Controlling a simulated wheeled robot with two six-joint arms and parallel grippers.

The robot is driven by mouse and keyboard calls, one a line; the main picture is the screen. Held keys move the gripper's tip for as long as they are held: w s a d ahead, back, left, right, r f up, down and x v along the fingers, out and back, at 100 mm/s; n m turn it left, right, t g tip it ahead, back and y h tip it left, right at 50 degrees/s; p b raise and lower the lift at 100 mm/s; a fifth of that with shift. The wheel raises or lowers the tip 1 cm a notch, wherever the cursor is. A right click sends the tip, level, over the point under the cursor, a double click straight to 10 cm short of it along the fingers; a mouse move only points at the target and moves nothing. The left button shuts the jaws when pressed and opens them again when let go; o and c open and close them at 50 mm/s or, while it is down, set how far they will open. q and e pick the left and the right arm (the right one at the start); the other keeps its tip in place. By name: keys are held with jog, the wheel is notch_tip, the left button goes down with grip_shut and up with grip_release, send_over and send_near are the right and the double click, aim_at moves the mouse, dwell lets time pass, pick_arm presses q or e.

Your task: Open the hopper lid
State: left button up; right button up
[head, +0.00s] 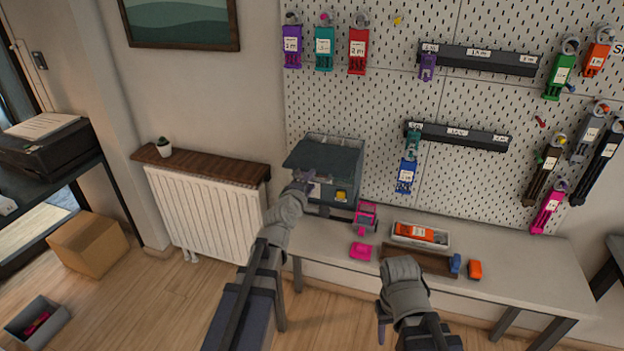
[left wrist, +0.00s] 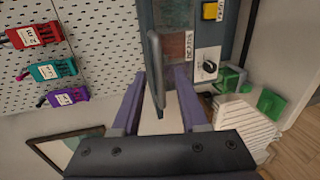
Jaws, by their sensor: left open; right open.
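The hopper (head: 345,192) is a grey-blue box at the back left of the table, with a yellow button on its front. Its dark lid (head: 325,157) lies across the top, sloping towards me. My left gripper (head: 303,178) is open at the hopper's front left. In the left wrist view, a thin grey bar or plate edge (left wrist: 156,62) stands between the open fingers (left wrist: 158,90); I cannot tell if they touch it. Behind it is the hopper's front panel (left wrist: 208,40) with a BEADS label. My right gripper (head: 383,322) is open and empty in front of the table, its fingers partly hidden.
A pink device (head: 366,217), a pink block (head: 361,251), a white tray (head: 421,234) with an orange tool, and a brown tray (head: 430,262) are on the table right of the hopper. A pegboard (head: 480,120) with hanging tools stands behind. The table's right side is clear.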

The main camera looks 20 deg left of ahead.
pick_arm(q)
jog(key=p+v, duration=0.1)
jog(key=v, duration=0.4)
jog(key=shift+s+r, duration=0.1)
jog(key=shift+s, duration=0.25)
jog(key=s+d+f+m+g+h, duration=0.2)
jog(key=s+d+f+m+g, duration=0.1)
jog(key=d+f+m, duration=0.3)
jog(key=s+d+f+m+g+h, duration=0.2)
jog(key=s+d+f+m+g, duration=0.15)
jog(key=d, duration=0.45)
jog(key=s+d+f+m+g+y, duration=0.1)
jog(key=s+f+m+g+y, duration=0.2)
jog(key=s+m, duration=0.3)
jog(key=s+d+f+m+g+y, duration=0.1)
jog(key=s+f+m+g+y, duration=0.2)
jog(key=s+m+g, duration=0.3)
jog(key=s+f, duration=0.1)
jog(key=s, duration=0.4)
jog(key=shift+s+d+f, duration=0.4)
